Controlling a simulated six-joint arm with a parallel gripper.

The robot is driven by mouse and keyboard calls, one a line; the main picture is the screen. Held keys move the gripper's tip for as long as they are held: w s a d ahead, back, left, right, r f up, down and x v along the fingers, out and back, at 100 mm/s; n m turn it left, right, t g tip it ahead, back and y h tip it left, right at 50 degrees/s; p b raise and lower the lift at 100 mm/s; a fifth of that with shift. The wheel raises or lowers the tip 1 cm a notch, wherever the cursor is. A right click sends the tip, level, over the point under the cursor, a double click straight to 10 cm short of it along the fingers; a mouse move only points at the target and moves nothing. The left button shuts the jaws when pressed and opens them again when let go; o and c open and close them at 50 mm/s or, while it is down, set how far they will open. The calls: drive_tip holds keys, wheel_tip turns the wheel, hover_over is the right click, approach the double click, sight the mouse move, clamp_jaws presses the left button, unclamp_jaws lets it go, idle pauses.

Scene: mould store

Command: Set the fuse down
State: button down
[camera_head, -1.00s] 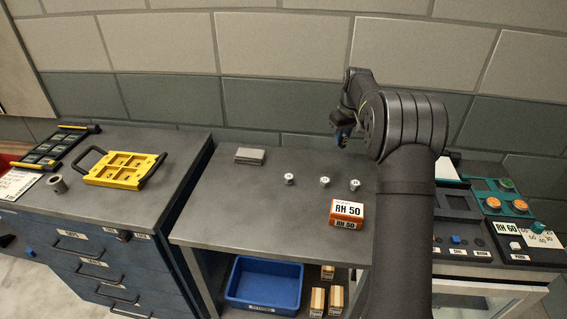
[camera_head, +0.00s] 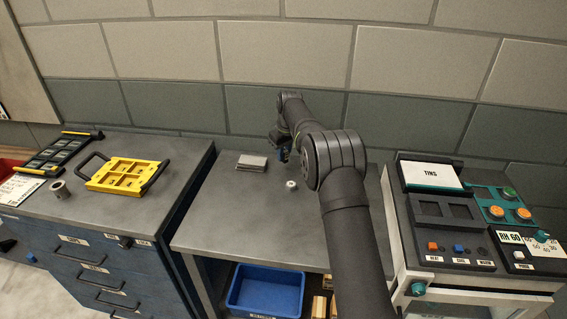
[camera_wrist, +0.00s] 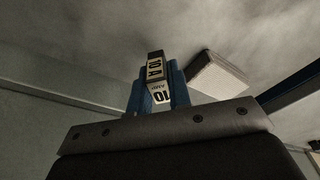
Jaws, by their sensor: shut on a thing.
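The fuse (camera_wrist: 155,72) is a small dark block with pale "10 A" labels, in the wrist view. My gripper (camera_wrist: 153,90) is shut on it, with a blue finger on each side. In the head view my gripper (camera_head: 283,154) is over the back of the middle bench (camera_head: 235,205), right of a flat grey block (camera_head: 252,162). That block also shows beside the fuse in the wrist view (camera_wrist: 217,75). The fuse is too small to make out in the head view. I cannot tell whether it touches the bench.
A white-topped bolt (camera_head: 291,185) stands in front of my gripper. My arm hides the bench's right part. A yellow frame (camera_head: 127,176) lies on the left cabinet. A control unit (camera_head: 455,270) stands at right, and a blue bin (camera_head: 264,290) sits below. The bench's front left is clear.

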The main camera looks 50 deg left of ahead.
sight(287, 152)
drive_tip(key=shift+f, duration=2)
drive_tip(key=shift+f, duration=0.2)
drive_tip(key=c, duration=1.3)
unclamp_jaws()
drive_tip(key=shift+c, duration=0.2)
drive_tip(key=shift+r, duration=0.1)
drive_tip(key=r, duration=0.4)
drive_tip(key=d+r, duration=0.1)
drive_tip(key=r, duration=0.7)
drive_tip(key=shift+d, duration=0.35)
